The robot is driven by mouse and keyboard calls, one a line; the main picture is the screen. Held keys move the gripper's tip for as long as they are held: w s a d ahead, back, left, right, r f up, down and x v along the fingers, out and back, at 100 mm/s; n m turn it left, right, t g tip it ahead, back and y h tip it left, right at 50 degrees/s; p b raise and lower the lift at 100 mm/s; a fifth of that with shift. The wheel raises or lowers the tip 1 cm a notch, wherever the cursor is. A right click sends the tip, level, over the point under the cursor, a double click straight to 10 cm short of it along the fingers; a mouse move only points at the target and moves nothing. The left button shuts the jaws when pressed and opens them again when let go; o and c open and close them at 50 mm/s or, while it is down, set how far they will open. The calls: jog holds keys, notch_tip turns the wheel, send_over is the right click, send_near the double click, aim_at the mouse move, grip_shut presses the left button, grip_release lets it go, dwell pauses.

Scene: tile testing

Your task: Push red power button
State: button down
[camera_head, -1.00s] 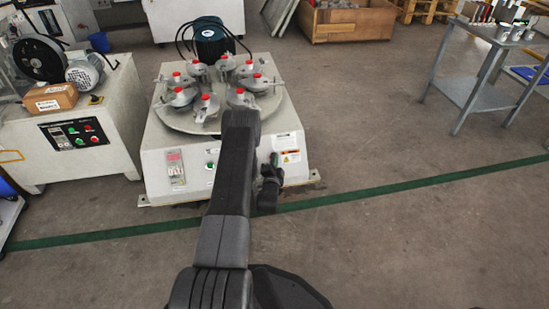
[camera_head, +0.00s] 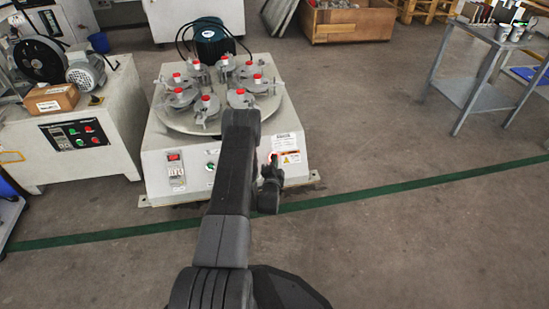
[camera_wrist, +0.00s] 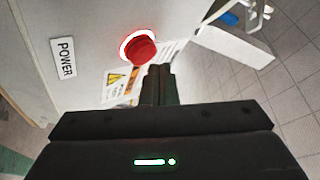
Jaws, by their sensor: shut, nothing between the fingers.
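The red power button (camera_wrist: 141,47) is a round red knob with a glowing ring, on a pale panel beside a "POWER" label (camera_wrist: 64,58) in the wrist view. My gripper (camera_wrist: 159,71) is shut and empty. Its fingertips overlap the button's lower right edge in that picture; I cannot tell whether they touch it. In the head view, my gripper (camera_head: 274,163) is at the right front of the grey machine (camera_head: 225,185), by the warning label (camera_head: 290,157). The button is mostly hidden there, with a faint red glow showing.
The machine carries a round turntable (camera_head: 165,120) with several red-topped metal holders. A second machine (camera_head: 95,165) with a control panel stands to the left. A metal table (camera_head: 478,88) stands at the far right.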

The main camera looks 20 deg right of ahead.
jog(key=shift+s, duration=0.1)
jog(key=s+r+p, duration=0.1)
jog(key=s, duration=0.1)
jog(key=s+a+r+p, duration=0.1)
jog(key=r, duration=0.1)
jog(key=shift+s+r, duration=0.15)
jog(key=shift+s, duration=0.2)
dwell(0.3)
